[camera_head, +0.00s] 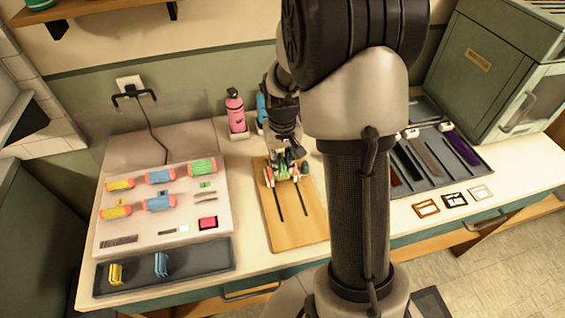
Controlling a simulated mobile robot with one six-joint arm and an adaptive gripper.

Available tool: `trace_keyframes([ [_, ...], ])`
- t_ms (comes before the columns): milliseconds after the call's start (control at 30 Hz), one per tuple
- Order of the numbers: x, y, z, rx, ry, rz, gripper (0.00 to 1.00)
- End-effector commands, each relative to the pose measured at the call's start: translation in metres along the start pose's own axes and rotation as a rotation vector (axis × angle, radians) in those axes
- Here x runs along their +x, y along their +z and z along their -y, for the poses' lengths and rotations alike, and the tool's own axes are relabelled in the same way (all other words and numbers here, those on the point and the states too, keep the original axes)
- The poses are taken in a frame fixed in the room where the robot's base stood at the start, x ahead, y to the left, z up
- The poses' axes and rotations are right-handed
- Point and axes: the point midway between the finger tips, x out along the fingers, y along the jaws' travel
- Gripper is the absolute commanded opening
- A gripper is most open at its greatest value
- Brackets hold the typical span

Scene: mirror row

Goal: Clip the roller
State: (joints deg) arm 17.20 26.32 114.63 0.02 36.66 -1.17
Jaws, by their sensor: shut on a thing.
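My gripper (290,152) points down over the far end of a wooden board (297,235). It is shut on a small green piece (283,168), which looks like a clip, though its shape is partly hidden. The piece is at a light-coloured fixture at the board's far end; I cannot tell whether it touches it. On the pale panel at left lie a green roller (203,168), two blue rollers (160,176) and two yellow rollers (119,184). A yellow clip (116,273) and a blue clip (161,264) stand in a dark tray (205,262).
A pink bottle (236,112) and a partly hidden blue bottle stand behind the board. My arm blocks the middle of the view. At right are a dark tray (405,183) with long strips, several small frames (454,200) and a green cabinet (475,75).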

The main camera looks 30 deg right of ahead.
Motion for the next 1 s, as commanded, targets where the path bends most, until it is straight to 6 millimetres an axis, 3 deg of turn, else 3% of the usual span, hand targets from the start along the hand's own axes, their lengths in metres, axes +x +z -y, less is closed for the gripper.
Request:
trace_keyframes([
  [33, 0.0222, 0.0172, -0.0001, 0.000, 0.000, 0.050, 0.05],
  [300, 0.0224, 0.0170, -0.0001, 0.000, 0.000, 0.049, 0.05],
  [333, 0.0224, 0.0170, -0.0001, 0.000, 0.000, 0.049, 0.21],
  [667, 0.0218, 0.0174, 0.0000, 0.000, -0.001, 0.051, 0.43],
  [1000, 0.0189, 0.0165, 0.0002, 0.000, -0.001, 0.049, 0.43],
])
